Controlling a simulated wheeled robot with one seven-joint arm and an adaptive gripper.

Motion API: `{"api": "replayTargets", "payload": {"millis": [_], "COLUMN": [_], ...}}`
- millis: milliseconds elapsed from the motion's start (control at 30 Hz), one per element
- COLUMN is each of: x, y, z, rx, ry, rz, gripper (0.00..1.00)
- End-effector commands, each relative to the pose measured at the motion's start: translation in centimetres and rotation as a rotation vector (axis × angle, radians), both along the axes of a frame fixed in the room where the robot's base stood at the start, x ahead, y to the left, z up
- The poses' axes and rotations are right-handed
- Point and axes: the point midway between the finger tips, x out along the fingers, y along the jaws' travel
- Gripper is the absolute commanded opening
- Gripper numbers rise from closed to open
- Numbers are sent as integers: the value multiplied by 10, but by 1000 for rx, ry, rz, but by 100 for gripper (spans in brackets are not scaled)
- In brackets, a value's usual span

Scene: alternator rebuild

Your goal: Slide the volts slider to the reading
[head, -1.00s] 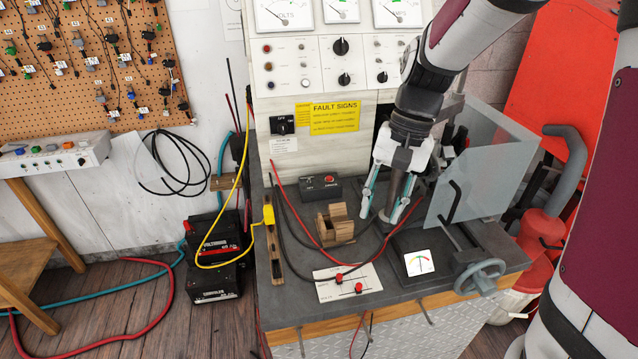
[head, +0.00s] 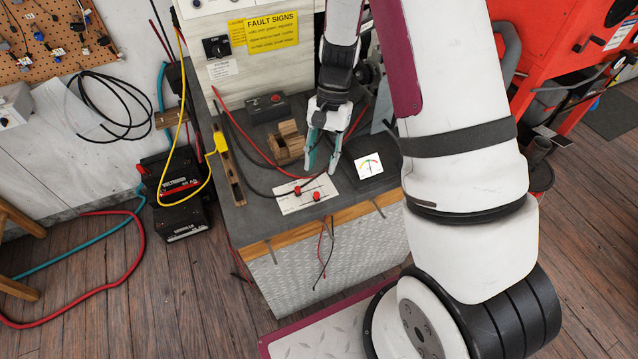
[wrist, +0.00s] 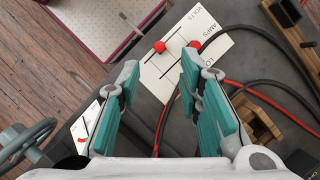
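A white card (head: 290,203) with two slots lies on the bench top and carries two red slider knobs. One knob (head: 297,190) is nearer the back and the other (head: 316,196) is nearer the front edge. In the wrist view the card (wrist: 178,72) shows small lettering, including AMPS, and both knobs, one at left (wrist: 159,46) and one at right (wrist: 195,44). My gripper (head: 322,160) is open and empty, behind the card. Its teal fingers (wrist: 160,80) point toward the knobs.
A small meter (head: 369,166) with a coloured arc stands right of the card. A wooden block (head: 289,146) and red and black cables lie behind and left of it. A handwheel (wrist: 22,140) shows in the wrist view. The bench front edge is close to the card.

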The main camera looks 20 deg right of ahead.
Motion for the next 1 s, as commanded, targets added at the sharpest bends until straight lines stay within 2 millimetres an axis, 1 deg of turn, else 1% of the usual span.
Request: {"api": "replayTargets", "payload": {"millis": [33,100,200,400,600,800,833,867,900,967,1000], "x": [-5,-9,-13,-18,-20,-19,-19,-19,-19,-19,-19], "y": [3,6,11,17,19,19,19,19,19,19,19], "z": [-9,-22,-37,-59,-65,-65,-65,-65,-65,-65,-65], "rx": [1,0,1,0,0,0,0,0,0,0,-1], "ry": [5,6,4,2,0,0,0,0,0,0,-1], "rz": [0,1,0,-1,0,0,0,0,0,0,0], "gripper": [33,33,33,33,33,33,28,22,12,0,0]}}
